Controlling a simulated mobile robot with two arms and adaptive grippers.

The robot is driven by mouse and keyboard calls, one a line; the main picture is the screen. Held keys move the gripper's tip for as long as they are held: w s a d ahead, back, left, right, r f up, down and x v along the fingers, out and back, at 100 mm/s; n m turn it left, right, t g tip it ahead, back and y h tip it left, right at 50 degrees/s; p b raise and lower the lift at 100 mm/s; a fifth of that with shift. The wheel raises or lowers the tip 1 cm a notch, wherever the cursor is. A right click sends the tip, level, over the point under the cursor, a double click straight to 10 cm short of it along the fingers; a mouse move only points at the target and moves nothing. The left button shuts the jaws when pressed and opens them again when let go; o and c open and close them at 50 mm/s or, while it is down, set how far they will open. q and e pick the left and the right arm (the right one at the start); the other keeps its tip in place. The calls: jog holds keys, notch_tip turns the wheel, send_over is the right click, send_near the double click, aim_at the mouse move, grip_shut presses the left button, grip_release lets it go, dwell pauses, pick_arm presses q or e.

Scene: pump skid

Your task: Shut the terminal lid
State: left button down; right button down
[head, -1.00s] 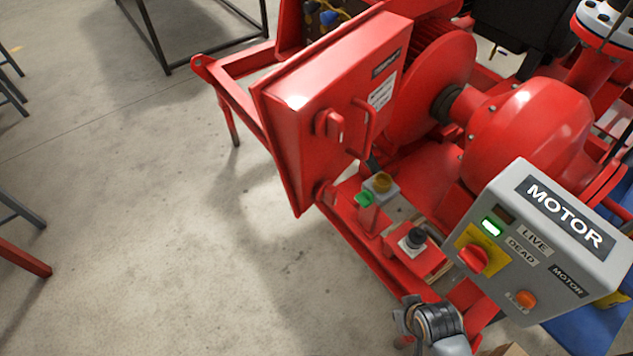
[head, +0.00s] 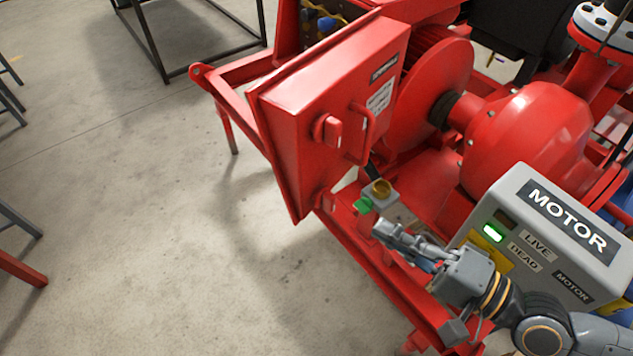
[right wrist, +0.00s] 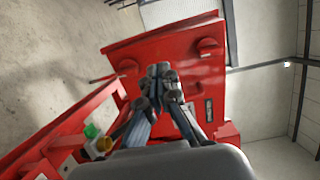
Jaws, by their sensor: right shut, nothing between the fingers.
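The terminal lid (head: 310,120) is a thick red panel with latch knobs, a handle (head: 362,135) and labels on its face. It stands swung out and open, and part of the terminal box (head: 318,22) with blue and yellow parts shows behind it. My right gripper (head: 383,232) is shut and empty, below and right of the lid and apart from it in the head view. In the right wrist view the closed fingers (right wrist: 160,72) point toward the lid (right wrist: 185,48), whose face fills the middle. My left gripper is not in view.
A grey MOTOR control box (head: 545,235) with a lit green lamp stands beside my right arm. A small box with a yellow button (head: 381,190) sits on the red skid frame below the lid. The red pump (head: 525,140) is behind. Open floor (head: 150,230) lies left.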

jog(key=p, duration=0.4)
send_near(302, 177)
jog(key=x, duration=0.6)
jog(key=shift+s+r, duration=0.1)
jog(key=shift+r, duration=0.1)
jog(key=shift+w+a+f, duration=0.15)
jog(key=shift+w+a, duration=0.2)
jog(key=shift+a, duration=0.1)
